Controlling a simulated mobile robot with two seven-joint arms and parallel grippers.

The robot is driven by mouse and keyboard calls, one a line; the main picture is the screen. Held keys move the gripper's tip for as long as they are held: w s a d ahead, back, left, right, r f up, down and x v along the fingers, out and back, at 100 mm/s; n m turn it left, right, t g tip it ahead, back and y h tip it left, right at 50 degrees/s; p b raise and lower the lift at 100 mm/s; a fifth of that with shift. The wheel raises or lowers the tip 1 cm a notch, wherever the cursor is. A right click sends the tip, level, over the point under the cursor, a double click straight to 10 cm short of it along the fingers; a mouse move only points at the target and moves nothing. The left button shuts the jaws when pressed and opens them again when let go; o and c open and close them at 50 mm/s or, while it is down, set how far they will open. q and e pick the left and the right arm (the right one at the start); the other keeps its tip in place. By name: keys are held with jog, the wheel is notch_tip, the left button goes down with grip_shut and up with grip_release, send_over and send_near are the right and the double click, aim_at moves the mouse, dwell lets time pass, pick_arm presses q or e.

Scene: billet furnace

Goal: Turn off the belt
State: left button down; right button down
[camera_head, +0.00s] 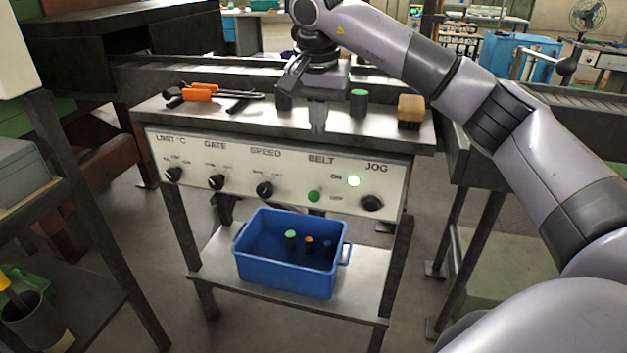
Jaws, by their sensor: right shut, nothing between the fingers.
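The white control panel (235,172) fronts the metal bench, with labels from LIMIT °C at left to JOG at right. Under BELT are a dark green button (314,196) and a brightly lit green-white lamp or button (354,181). Small lettering between them reads ON above and a blurred word below. A black knob (372,203) sits under JOG. My right gripper (317,128) points down over the bench's front edge, above the BELT label; its fingers are shut and empty. It appears apart from the belt controls. My left gripper is not in view.
More black knobs (265,190) line the panel. A blue bin (285,273) with several small cylinders sits on the lower shelf. Space before the panel is clear.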

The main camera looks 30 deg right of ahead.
aim_at(315, 193)
jog(key=x, duration=0.8)
jog(key=a+x, duration=0.1)
jog(key=x, duration=0.4)
jog(key=shift+s+f+b, duration=0.2)
jog(key=shift+s+b, duration=0.15)
jog(key=shift+a+f, duration=0.15)
jog(key=shift+f, duration=0.2)
jog(key=shift+f, duration=0.1)
